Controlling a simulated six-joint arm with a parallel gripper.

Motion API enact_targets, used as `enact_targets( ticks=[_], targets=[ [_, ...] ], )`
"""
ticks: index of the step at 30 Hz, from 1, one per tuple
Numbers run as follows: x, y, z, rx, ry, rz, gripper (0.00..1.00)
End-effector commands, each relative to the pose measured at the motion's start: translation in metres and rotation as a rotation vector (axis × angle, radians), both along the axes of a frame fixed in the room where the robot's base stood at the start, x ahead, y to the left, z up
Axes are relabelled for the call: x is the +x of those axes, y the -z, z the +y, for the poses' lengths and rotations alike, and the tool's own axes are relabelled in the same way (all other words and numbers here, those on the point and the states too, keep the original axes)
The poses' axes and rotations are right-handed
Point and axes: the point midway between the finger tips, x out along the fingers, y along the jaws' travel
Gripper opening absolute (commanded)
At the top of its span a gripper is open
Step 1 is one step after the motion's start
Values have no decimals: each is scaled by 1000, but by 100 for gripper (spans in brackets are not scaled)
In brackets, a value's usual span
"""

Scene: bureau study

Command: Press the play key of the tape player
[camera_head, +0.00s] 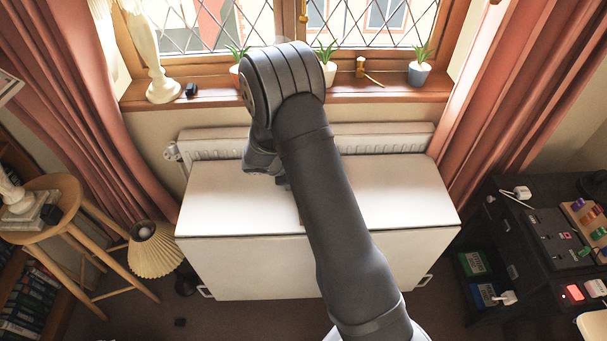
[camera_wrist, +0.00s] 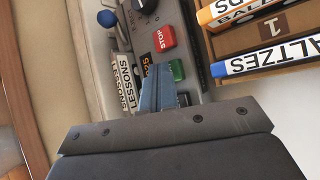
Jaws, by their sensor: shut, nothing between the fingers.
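The tape player (camera_wrist: 130,45) shows in the wrist view as a grey panel with a red STOP key (camera_wrist: 164,39), a green key (camera_wrist: 177,70) and a dark knob (camera_wrist: 146,5). The green key's lettering cannot be read. My gripper (camera_wrist: 157,72) is shut and empty, its blue-grey fingertips over the panel just left of the green key and below the STOP key in the picture. Whether they touch the panel cannot be told. The fingers hide part of the panel. In the head view my arm hides the tape player.
Label strips reading LESSONS (camera_wrist: 126,80) and a blue-knobbed lever (camera_wrist: 106,18) lie left of the fingers. Cassettes (camera_wrist: 265,57) stand close at right. The white cabinet top (camera_head: 400,205) is clear at right. Potted plants (camera_head: 419,73) line the windowsill.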

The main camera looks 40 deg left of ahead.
Motion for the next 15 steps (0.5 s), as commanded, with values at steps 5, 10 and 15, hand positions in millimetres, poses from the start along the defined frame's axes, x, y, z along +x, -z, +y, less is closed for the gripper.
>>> enact_targets(
  ticks=[5, 10, 15],
  targets=[
    [0, -10, 0, 1, 0, -1, 0],
    [0, -14, 0, 0, 0, 0, 0],
    [0, -14, 0, 0, 0, 0, 0]
  ],
)
